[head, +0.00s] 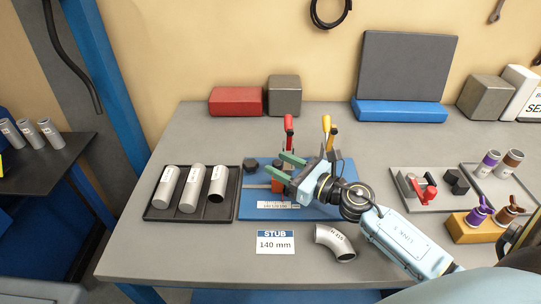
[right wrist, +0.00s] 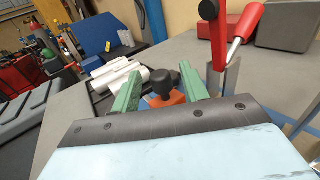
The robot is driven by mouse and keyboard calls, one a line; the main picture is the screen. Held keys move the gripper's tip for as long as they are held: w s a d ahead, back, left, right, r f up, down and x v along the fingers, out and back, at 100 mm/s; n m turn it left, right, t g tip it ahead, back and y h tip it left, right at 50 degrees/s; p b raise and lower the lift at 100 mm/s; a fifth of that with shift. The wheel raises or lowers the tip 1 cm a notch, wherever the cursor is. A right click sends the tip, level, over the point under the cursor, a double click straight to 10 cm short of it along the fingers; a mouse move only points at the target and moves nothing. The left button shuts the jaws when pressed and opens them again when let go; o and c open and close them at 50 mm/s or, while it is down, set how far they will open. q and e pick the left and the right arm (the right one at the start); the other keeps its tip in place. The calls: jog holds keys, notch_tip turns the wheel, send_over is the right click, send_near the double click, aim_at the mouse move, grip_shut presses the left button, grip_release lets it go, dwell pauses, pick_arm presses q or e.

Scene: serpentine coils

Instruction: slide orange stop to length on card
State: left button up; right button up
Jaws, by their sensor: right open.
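The orange stop (head: 278,187) sits on the blue fixture (head: 252,206), partly hidden by my right gripper (head: 284,166). In the right wrist view the orange stop (right wrist: 178,98) carries a black knob (right wrist: 160,82) and shows between the two green fingers of my right gripper (right wrist: 158,76). Those fingers are open, with gaps on both sides of the knob. A scale strip (head: 277,205) lies along the fixture's front; its figures are too small to read surely. The card (head: 275,242) in front reads "STUB 140 mm". My left gripper is not in view.
A red-handled clamp (head: 289,128) and a yellow-handled clamp (head: 327,130) stand at the fixture's back. A black tray (head: 232,207) with three tubes lies left. A bent elbow pipe (head: 335,243) lies in front. A grey plate (head: 420,204) with another red clamp is right.

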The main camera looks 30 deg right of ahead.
jog(key=shift+x, duration=1.85)
jog(key=shift+c, duration=0.2)
grip_shut()
